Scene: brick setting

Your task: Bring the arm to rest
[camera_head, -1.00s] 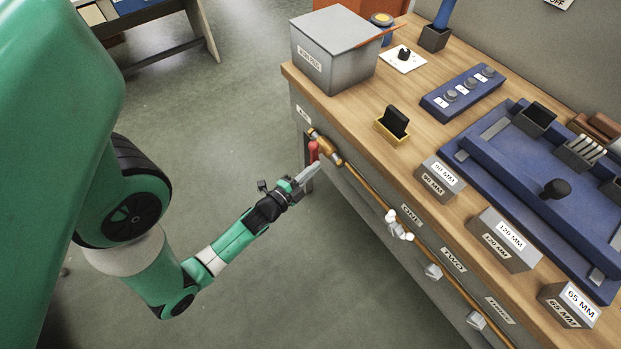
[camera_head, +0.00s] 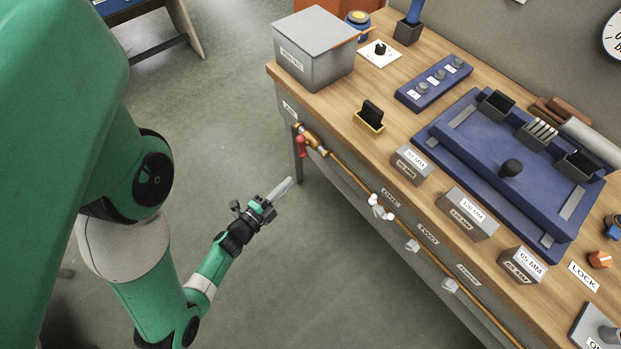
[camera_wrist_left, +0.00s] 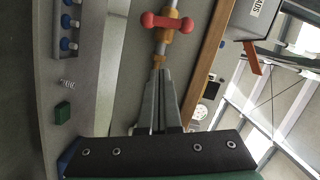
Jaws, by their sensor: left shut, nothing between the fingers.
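My left gripper (camera_head: 284,187) is shut and empty. In the head view it hangs over the grey floor, to the left of the workbench and apart from it. The left wrist view shows its closed fingers (camera_wrist_left: 157,105) pointing toward a brass pipe fitting with a red valve handle (camera_wrist_left: 167,22). The same red handle (camera_head: 301,146) shows at the bench's front left corner in the head view, a short way above and right of the fingertips. My right gripper is in neither view.
The wooden workbench (camera_head: 352,146) fills the right side. It bears a grey lidded box (camera_head: 312,57), a blue tray (camera_head: 470,140) and several labelled blocks. A brass pipe (camera_head: 345,168) with white knobs runs along its front. Open floor (camera_head: 290,270) lies below the gripper.

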